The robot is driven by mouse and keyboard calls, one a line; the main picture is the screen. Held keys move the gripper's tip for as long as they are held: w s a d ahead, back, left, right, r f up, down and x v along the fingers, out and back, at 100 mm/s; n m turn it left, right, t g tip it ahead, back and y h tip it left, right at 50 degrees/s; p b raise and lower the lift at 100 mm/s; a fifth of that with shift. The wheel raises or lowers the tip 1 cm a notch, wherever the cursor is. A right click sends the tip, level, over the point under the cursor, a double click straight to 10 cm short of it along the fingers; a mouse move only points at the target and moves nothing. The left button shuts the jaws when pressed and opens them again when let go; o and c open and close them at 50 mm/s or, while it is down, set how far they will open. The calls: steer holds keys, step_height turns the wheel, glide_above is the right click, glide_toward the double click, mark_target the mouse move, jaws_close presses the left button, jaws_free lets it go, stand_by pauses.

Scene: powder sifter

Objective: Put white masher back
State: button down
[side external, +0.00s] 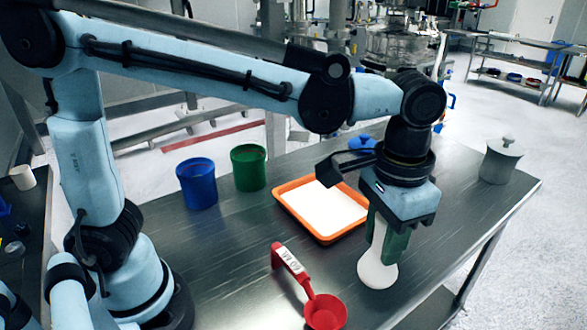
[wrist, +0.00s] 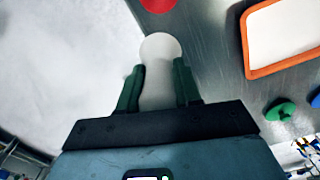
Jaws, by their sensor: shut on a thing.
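The white masher (side external: 377,268) hangs upright below my gripper (side external: 390,240), with its round, wide end down over the right front part of the steel table. I cannot tell whether it touches the tabletop. My gripper's green fingers are shut on its narrower shaft. In the wrist view, the masher (wrist: 160,75) stands out between the two fingers of my gripper (wrist: 158,82). Its upper end is hidden by the gripper.
An orange-rimmed tray of white powder (side external: 283,203) lies behind the masher. A red scoop (side external: 325,312) lies at the front. Blue (side external: 197,184) and green (side external: 248,168) cups stand left. A grey lidded pot (side external: 500,163) stands near the right corner of the table (side external: 460,215).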

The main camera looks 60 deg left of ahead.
steer(key=shift+m, duration=0.6)
steer(key=shift+w+a+f, duration=0.7)
steer(key=shift+w+f, duration=0.35)
steer(key=shift+f, duration=0.75)
steer(key=shift+w+a+f, duration=0.7)
steer(key=shift+w+f, duration=0.35)
steer(key=shift+f, duration=0.7)
steer(key=shift+w+a+f, duration=0.7)
steer(key=shift+w+f, duration=0.35)
steer(key=shift+f, duration=0.75)
steer(key=shift+f, duration=0.1)
steer(key=c, duration=0.8)
jaws_free()
